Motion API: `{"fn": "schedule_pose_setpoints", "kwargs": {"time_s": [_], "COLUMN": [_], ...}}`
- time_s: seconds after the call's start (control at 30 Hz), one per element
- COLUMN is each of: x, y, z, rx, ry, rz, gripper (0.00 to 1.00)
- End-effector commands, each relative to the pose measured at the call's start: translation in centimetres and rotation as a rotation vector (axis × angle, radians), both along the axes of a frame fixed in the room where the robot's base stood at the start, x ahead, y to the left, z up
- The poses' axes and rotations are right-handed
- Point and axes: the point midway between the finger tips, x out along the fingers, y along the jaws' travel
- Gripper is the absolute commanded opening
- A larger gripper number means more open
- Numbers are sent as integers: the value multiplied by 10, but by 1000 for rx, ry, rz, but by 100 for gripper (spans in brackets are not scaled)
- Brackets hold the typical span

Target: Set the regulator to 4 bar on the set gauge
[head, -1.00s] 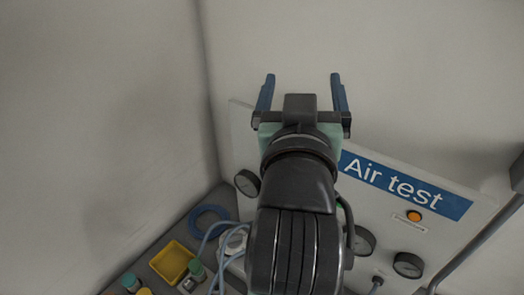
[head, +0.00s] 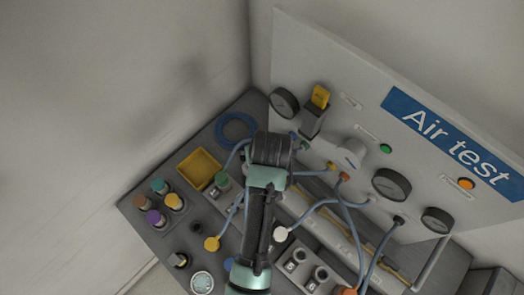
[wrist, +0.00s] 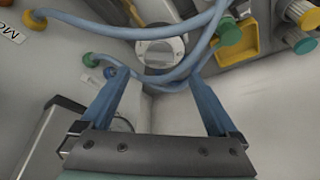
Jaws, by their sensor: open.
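In the wrist view my gripper (wrist: 157,105) is open and empty, its two blue fingers apart. A round grey knob with a raised ridge (wrist: 160,50) lies beyond the fingertips, with blue hoses crossing it; I cannot tell whether it is the regulator. In the head view my wrist hides the fingers. A pale round part (head: 350,153) sits on the panel's middle.
A black block with a yellow top (head: 319,97) stands out from the panel. Blue hoses (head: 330,203) loop in front of it. A yellow tray (head: 198,168), a blue ring (head: 235,130) and several coloured fittings (head: 160,200) lie on the grey bench. A wall closes the left side.

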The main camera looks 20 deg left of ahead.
Motion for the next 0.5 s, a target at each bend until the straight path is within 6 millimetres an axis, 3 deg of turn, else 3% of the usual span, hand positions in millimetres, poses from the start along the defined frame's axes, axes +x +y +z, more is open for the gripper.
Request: {"fn": "schedule_pose_setpoints", "kwargs": {"time_s": [0.3, 0.5], "x": [17, 22], "y": [9, 12], "z": [-44, -58], "rx": [0, 1], "ry": [-1, -3], "rz": [0, 0], "gripper": [95, 95]}}
